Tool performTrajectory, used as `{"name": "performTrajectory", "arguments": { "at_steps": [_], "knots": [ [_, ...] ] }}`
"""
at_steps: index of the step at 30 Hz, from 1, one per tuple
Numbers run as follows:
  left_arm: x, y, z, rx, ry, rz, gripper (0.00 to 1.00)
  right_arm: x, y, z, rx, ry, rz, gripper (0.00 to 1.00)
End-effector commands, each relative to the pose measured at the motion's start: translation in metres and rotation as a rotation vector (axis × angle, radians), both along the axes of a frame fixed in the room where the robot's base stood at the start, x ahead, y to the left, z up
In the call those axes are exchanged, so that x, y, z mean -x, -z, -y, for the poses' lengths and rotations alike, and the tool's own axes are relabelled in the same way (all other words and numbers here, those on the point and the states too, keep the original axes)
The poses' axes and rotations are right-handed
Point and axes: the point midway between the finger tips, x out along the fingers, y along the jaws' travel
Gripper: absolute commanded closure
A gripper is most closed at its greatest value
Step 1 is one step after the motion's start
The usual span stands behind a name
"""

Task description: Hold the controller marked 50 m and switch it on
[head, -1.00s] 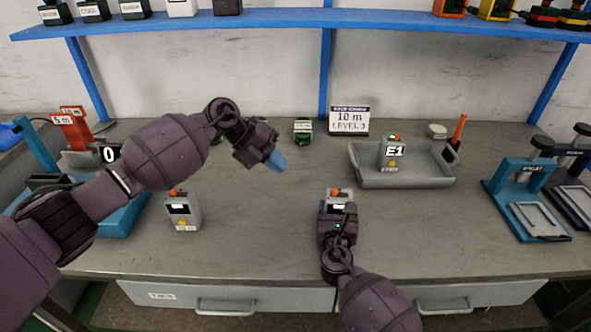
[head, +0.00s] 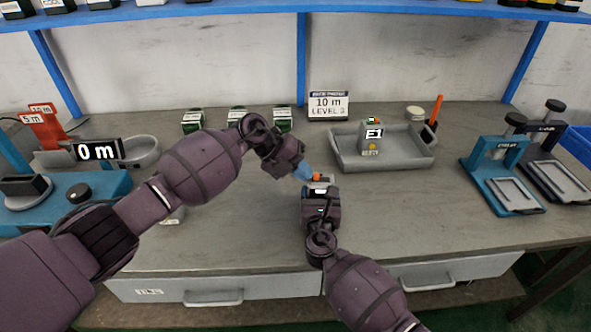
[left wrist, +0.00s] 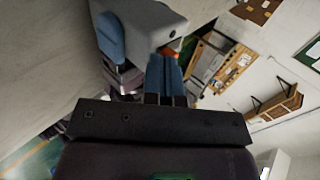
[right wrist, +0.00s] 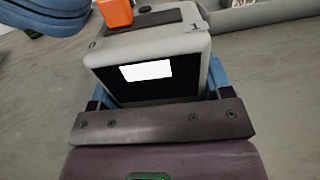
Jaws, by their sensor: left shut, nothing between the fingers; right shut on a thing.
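A grey controller (head: 320,183) with an orange switch (head: 316,176) on top is in my right gripper (head: 320,200), near the bench's middle. In the right wrist view this controller (right wrist: 200,48) sits between the blue fingers, its dark panel with a white patch facing the camera. No 50 m marking is readable on it. My left gripper (head: 303,172) is shut and empty, its blue fingertips close beside the orange switch. The left wrist view shows the fingertips (left wrist: 165,72) at the switch (left wrist: 168,52); I cannot tell whether they touch.
Another controller (head: 172,216) is mostly hidden behind my left arm. Blue presses (head: 505,170) stand at the right.

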Motion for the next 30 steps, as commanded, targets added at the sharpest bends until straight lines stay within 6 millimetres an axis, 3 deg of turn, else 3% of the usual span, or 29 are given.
{"name": "performTrajectory", "arguments": {
  "at_steps": [9, 17, 30],
  "knots": [
    [0.000, 0.000, 0.002, 0.000, 0.001, 0.001, 1.00, 0.000, 0.000, 0.000, 0.000, 0.000, 0.000, 0.51],
    [0.002, 0.000, 0.029, 0.000, 0.001, 0.001, 1.00, 0.000, 0.000, 0.000, 0.000, -0.001, 0.000, 0.51],
    [0.002, 0.000, 0.020, 0.000, -0.001, -0.001, 1.00, 0.000, 0.000, -0.001, 0.000, -0.003, 0.001, 0.51]
  ]
}}
